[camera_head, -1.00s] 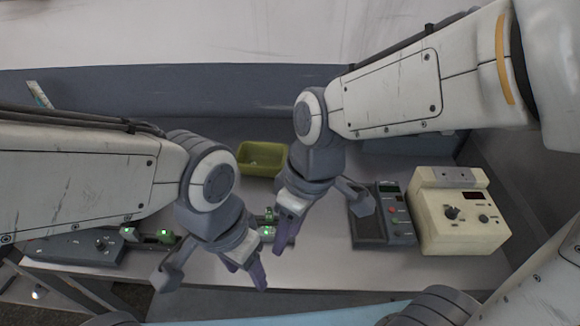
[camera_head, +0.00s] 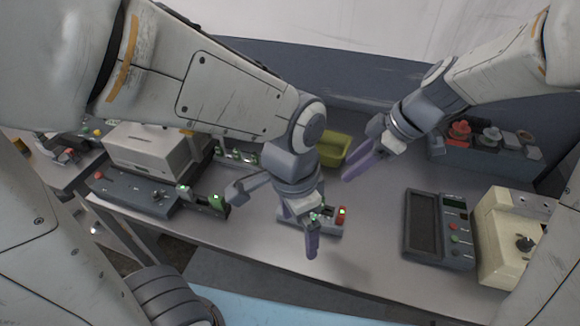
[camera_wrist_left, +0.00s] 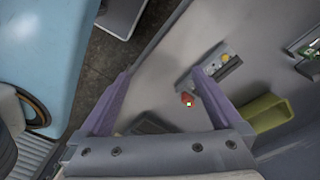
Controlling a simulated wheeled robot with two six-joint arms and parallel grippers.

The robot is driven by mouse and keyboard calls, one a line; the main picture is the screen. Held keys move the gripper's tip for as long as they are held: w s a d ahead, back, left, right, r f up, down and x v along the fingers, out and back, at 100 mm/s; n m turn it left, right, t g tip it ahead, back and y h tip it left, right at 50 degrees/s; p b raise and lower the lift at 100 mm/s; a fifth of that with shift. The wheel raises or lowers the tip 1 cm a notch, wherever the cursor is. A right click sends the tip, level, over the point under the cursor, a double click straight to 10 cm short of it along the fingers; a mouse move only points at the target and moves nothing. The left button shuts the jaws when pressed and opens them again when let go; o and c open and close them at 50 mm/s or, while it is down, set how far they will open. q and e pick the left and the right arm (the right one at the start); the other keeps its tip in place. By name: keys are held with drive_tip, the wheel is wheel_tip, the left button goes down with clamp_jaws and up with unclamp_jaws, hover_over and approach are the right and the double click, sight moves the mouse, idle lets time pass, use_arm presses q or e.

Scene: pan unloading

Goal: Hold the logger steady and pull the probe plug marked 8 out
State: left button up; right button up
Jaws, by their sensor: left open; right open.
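A small grey device (camera_head: 330,228), which looks like the logger, lies on the table in front of the green bin. A red plug with a green light (camera_head: 342,213) stands at its right end; markings are too small to read. The wrist view shows the device (camera_wrist_left: 226,66) and red plug (camera_wrist_left: 187,98). My right gripper (camera_head: 355,167) is open and empty, behind and right of the device, by the bin.
The green bin (camera_head: 338,147) stands behind the device. A dark handheld meter (camera_head: 425,228) and a cream box with a knob (camera_head: 505,235) are at right. A dark control unit (camera_head: 140,193) and a pale box (camera_head: 155,150) are at left. Bare table lies between device and meter.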

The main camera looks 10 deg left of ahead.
use_arm(q)
drive_tip(key=w+a+f+m, duration=0.3)
drive_tip(key=w+m, duration=0.1)
drive_tip(key=w, duration=0.4)
drive_tip(key=w+a+f+m, duration=0.25)
drive_tip(key=w+m, duration=0.25)
drive_tip(key=w, duration=0.3)
drive_tip(key=shift+y, duration=0.4)
drive_tip(key=f, duration=0.9)
drive_tip(key=shift+s+a+f, duration=0.15)
drive_tip(key=shift+a+f, duration=0.15)
drive_tip(key=shift+f, duration=0.05)
